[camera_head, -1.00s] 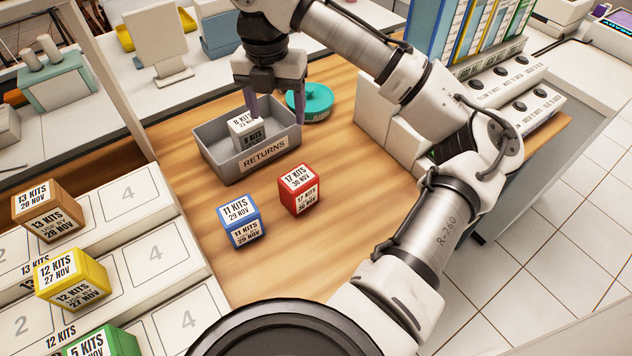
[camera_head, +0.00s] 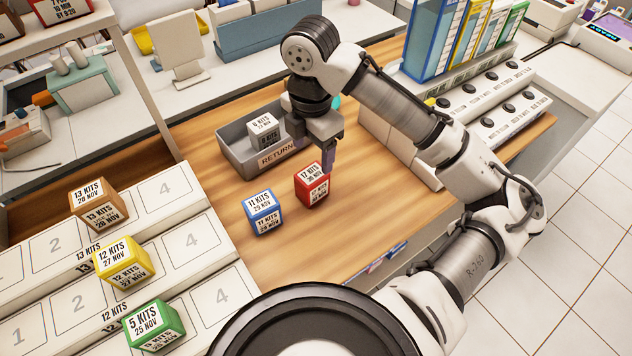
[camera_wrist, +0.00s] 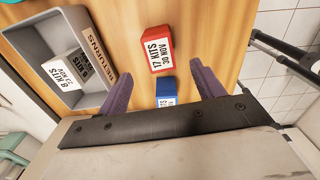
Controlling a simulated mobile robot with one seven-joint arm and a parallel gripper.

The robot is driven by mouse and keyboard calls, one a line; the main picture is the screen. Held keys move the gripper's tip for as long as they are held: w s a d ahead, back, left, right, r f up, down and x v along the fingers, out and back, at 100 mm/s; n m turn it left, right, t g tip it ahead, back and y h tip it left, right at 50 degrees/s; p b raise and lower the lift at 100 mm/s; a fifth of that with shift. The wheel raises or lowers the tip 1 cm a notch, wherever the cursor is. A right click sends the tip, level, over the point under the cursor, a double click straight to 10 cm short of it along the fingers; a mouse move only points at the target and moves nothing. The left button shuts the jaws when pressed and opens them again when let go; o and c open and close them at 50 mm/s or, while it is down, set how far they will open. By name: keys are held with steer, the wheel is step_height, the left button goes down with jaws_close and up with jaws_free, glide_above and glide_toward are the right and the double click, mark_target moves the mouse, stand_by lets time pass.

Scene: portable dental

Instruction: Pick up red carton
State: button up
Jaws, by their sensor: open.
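The red carton (camera_head: 311,185), labelled 17 KITS 30 NOV, stands on the wooden counter to the right of the blue carton (camera_head: 263,212). My gripper (camera_head: 314,160) is open and empty, pointing down above the red carton in the head view, with a fingertip overlapping the carton's upper part. In the wrist view the red carton (camera_wrist: 156,48) lies beyond the fingertips, roughly in line with the gap between the purple fingers (camera_wrist: 160,85). The blue carton (camera_wrist: 166,92) shows nearer, partly hidden by the gripper body.
The grey RETURNS bin (camera_head: 240,160) holds a white carton (camera_head: 263,128), just left of my gripper. A stepped numbered rack at left carries an orange carton (camera_head: 98,207), a yellow carton (camera_head: 123,265) and a green carton (camera_head: 154,326). Clear wood lies right of the red carton.

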mark_target(313, 174)
step_height(313, 174, down, 6)
steer(key=shift+f, duration=0.2)
steer(key=shift+f+p, duration=0.8)
steer(key=shift+f, duration=1.9)
steer(key=shift+c, duration=0.2)
steer(key=c, duration=1)
